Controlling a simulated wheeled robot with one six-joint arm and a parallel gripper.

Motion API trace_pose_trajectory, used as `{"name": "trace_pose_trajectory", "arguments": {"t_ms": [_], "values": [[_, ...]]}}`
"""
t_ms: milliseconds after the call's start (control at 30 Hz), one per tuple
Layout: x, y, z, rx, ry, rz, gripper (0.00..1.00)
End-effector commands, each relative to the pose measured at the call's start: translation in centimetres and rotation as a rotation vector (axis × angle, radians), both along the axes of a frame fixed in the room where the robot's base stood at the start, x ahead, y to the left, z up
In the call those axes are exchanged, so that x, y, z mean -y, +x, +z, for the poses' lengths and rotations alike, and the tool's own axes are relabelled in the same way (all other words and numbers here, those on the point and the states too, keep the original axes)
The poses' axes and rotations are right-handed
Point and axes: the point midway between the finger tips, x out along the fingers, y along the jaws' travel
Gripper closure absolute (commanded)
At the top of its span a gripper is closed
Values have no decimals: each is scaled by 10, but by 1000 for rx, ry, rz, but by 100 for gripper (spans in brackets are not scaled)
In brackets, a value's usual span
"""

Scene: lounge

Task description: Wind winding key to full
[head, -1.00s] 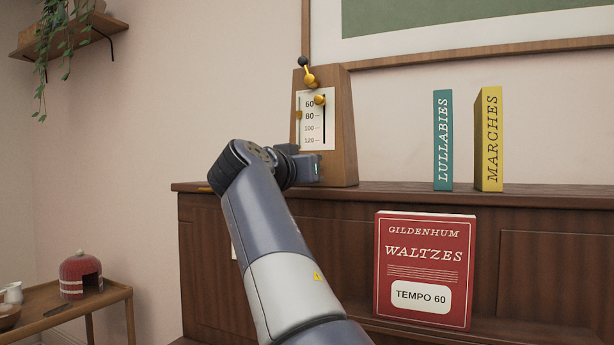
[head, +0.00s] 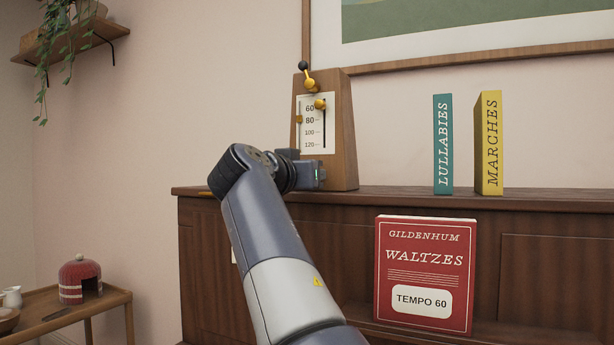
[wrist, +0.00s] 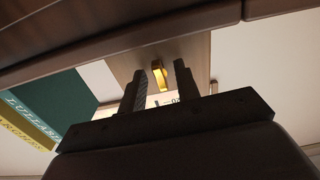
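A wooden metronome-like case (head: 343,130) stands on the cabinet top, with a white scale card (head: 312,134) marked 60 to 120. A brass knob (head: 320,104) sits in a dark slot near 60. A small brass piece (head: 298,119) shows at the card's left edge; I cannot tell whether it is the winding key. A brass lever with a black ball (head: 306,74) is at the top. My gripper (wrist: 163,72) is low in front of the case, its dark fingers apart. In the wrist view a brass piece (wrist: 159,55) shows near the fingertips; contact is unclear.
The cabinet (head: 540,203) carries a teal LULLABIES book (head: 443,145) and a yellow MARCHES book (head: 489,145), both upright at right. A red WALTZES book reading TEMPO 60 (head: 424,275) leans below. A side table (head: 105,299) stands at left.

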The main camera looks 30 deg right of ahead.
Motion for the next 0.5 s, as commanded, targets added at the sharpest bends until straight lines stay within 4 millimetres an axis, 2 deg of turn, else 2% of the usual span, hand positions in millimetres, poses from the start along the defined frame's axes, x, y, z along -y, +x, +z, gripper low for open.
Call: {"name": "trace_pose_trajectory", "arguments": {"t_ms": [267, 500], "values": [[-8, -6, 1, 1, -1, 2, 69], [-43, -32, 0, 2, -1, 7, 69]]}}
